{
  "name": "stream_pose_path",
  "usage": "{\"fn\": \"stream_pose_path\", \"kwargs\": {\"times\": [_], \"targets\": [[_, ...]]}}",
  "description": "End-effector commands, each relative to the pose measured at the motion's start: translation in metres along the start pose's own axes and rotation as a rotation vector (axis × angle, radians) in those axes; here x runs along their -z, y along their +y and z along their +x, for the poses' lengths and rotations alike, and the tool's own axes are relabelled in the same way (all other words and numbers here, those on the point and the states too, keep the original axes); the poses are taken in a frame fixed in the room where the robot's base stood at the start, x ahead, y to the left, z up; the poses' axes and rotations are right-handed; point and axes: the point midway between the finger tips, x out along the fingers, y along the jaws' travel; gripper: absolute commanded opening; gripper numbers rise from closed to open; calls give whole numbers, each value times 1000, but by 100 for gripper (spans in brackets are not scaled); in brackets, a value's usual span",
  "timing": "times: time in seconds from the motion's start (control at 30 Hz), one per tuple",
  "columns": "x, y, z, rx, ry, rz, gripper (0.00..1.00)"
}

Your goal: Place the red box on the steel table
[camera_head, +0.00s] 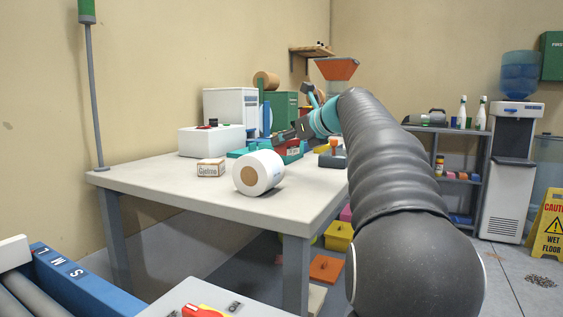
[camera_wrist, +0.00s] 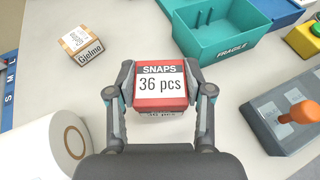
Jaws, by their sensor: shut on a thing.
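The red box (camera_wrist: 160,101), labelled "SNAPS 36 pcs", sits between the two fingers of my gripper (camera_wrist: 160,92) in the wrist view. The gripper is shut on it, one finger on each side. In the head view my gripper (camera_head: 289,136) is over the far part of a pale-topped table (camera_head: 215,196) with grey legs, and the red box (camera_head: 293,150) shows partly behind it. I cannot tell whether the box touches the tabletop. I cannot tell if this table is steel.
A teal "FRAGILE" tray (camera_wrist: 222,38) lies beyond the box. A grey control box with an orange knob (camera_wrist: 298,113) is to the right. Bare tabletop shows between them.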

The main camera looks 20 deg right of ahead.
Motion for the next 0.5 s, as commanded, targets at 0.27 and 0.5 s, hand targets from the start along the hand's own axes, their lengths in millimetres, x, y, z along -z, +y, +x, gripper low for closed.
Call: {"fn": "stream_pose_path", "kwargs": {"times": [0.27,0.5], "targets": [[5,-1,23,2,-1,1,14],[33,-1,34,2,0,2,14]]}}
